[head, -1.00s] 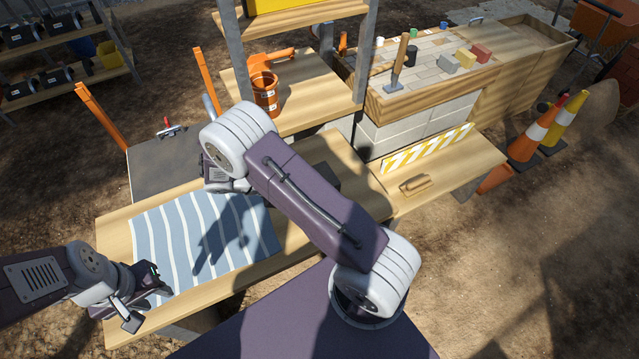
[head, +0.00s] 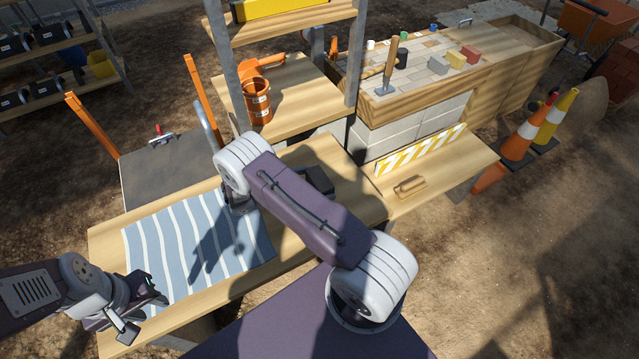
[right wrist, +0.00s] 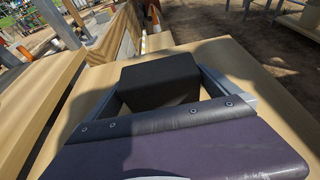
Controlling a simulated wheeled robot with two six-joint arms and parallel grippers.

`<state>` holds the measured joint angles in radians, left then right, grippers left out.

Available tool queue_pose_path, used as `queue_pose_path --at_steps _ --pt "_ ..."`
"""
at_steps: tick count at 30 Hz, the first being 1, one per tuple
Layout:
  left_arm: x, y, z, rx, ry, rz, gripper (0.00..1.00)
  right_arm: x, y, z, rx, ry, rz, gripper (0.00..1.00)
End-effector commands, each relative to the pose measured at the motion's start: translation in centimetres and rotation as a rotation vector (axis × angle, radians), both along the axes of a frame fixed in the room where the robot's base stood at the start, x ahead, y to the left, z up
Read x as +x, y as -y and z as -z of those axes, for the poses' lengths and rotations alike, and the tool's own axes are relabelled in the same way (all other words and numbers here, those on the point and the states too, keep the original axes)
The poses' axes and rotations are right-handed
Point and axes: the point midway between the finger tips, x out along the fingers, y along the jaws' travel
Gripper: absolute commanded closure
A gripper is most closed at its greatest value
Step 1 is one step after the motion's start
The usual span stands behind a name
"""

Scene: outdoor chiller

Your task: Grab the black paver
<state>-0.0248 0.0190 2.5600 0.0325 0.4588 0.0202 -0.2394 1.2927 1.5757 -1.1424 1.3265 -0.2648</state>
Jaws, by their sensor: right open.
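The black paver (right wrist: 160,72) lies on the wooden bench in the right wrist view, between the two fingers of my right gripper (right wrist: 168,92). The fingers are open, one on each side of it; I cannot tell whether either touches it. In the head view a dark block (head: 320,180), seemingly this paver, shows just behind my right arm, which hides part of it. The right fingers are hidden there. My left gripper (head: 142,311) is open and empty at the front left corner of the bench, near the striped cloth.
The blue-and-white striped cloth (head: 165,250) covers the bench's left part. An orange bucket (head: 257,102) stands on a wooden shelf behind. A wooden float (head: 410,186) lies at right near a yellow-striped board (head: 420,152). A mallet (head: 389,67) and coloured blocks are on the paved tray.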

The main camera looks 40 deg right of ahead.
Motion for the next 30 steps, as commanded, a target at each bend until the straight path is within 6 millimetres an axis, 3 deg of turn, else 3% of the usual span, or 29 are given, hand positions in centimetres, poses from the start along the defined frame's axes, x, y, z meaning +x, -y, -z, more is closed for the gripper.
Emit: queue_pose_path --at_steps 8,11,17,18,26,30 --pt "0.0 0.0 -0.1 0.000 0.000 0.000 0.64 -0.1 0.8 0.3 0.002 0.001 -0.001 0.00" --pt "0.0 0.0 -0.1 0.000 0.000 0.000 0.64 -0.1 0.8 0.3 0.001 0.001 -0.001 0.22" --pt "0.0 0.0 -0.1 0.000 0.000 0.000 0.64 -0.1 0.8 0.3 0.001 0.001 -0.001 0.78" --pt "0.0 0.0 -0.1 0.000 0.000 0.000 0.64 -0.1 0.8 0.2 -0.001 0.001 -0.001 0.82" --pt "0.0 0.0 -0.1 0.000 0.000 0.000 0.64 -0.1 0.8 0.0 -0.001 0.001 -0.001 0.82" --pt "0.0 0.0 -0.3 0.000 0.000 0.000 0.64 0.0 0.8 -1.2 0.000 0.003 0.000 0.82"
